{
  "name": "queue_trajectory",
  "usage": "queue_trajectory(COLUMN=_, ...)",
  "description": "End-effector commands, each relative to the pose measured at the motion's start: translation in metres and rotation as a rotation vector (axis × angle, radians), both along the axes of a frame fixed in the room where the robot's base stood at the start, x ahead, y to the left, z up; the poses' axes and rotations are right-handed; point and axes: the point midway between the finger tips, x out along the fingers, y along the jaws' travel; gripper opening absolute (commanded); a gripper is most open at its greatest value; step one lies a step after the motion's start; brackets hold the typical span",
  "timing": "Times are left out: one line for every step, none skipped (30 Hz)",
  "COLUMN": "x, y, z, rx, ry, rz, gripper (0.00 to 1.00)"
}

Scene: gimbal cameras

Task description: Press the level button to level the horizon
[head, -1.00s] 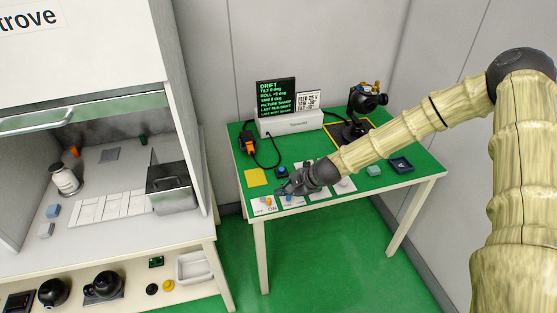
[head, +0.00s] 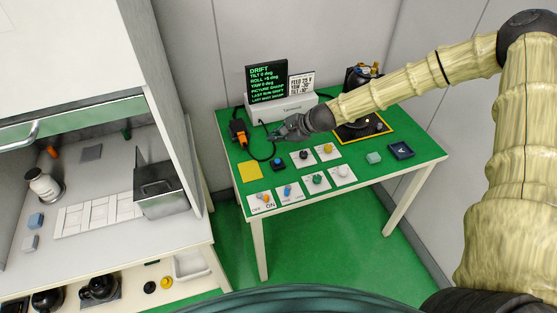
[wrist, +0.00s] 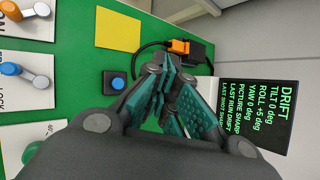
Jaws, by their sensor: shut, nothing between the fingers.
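Several controls on white cards sit on the green table: a green button (head: 317,180), a white one (head: 342,171), a black one (head: 302,155) and a yellow one (head: 327,149). Their labels are too small to read, so I cannot tell which is the level button. A blue button on a dark base (head: 278,164) stands apart and also shows in the wrist view (wrist: 117,83). The screen (head: 267,83) reads tilt 0, roll +5, yaw 0 deg. My gripper (head: 280,137) is shut and empty, above the table behind the blue button.
An orange switch (head: 263,196) and a blue switch (head: 288,191) are at the front left. A yellow note (head: 249,171) and an orange-black device (head: 238,132) with a cable lie left. A camera gimbal (head: 362,82) stands behind my arm, partly hidden.

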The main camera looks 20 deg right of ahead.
Motion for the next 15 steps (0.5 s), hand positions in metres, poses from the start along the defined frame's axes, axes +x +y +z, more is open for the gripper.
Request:
queue_trajectory(x=0.001, y=0.0, z=-0.005, rx=-0.001, ry=0.003, rz=0.001, gripper=0.0)
queue_trajectory(x=0.002, y=0.0, z=-0.006, rx=-0.002, ry=0.003, rz=0.0, gripper=0.0)
queue_trajectory(x=0.003, y=0.0, z=-0.009, rx=-0.001, ry=0.005, rz=0.0, gripper=0.0)
queue_trajectory(x=0.003, y=-0.001, z=-0.011, rx=-0.002, ry=0.005, rz=-0.001, gripper=0.0)
queue_trajectory(x=0.003, y=-0.001, z=-0.013, rx=-0.001, ry=0.005, rz=-0.002, gripper=0.0)
queue_trajectory(x=0.003, y=-0.002, z=-0.017, rx=-0.002, ry=0.006, rz=-0.002, gripper=0.0)
queue_trajectory(x=0.003, y=-0.002, z=-0.019, rx=-0.002, ry=0.006, rz=-0.003, gripper=0.0)
queue_trajectory(x=0.002, y=-0.003, z=-0.022, rx=-0.002, ry=0.005, rz=-0.003, gripper=0.0)
queue_trajectory(x=0.002, y=-0.004, z=-0.025, rx=-0.002, ry=0.005, rz=-0.005, gripper=0.0)
queue_trajectory(x=0.002, y=-0.004, z=-0.028, rx=-0.002, ry=0.005, rz=-0.005, gripper=0.0)
queue_trajectory(x=0.002, y=-0.004, z=-0.031, rx=-0.002, ry=0.005, rz=-0.005, gripper=0.0)
queue_trajectory(x=0.002, y=-0.004, z=-0.036, rx=-0.002, ry=0.005, rz=-0.005, gripper=0.0)
queue_trajectory(x=0.002, y=-0.004, z=-0.039, rx=-0.002, ry=0.005, rz=-0.005, gripper=0.0)
queue_trajectory(x=0.002, y=-0.004, z=-0.043, rx=-0.002, ry=0.005, rz=-0.005, gripper=0.0)
queue_trajectory(x=0.002, y=-0.004, z=-0.048, rx=-0.001, ry=0.006, rz=-0.005, gripper=0.0)
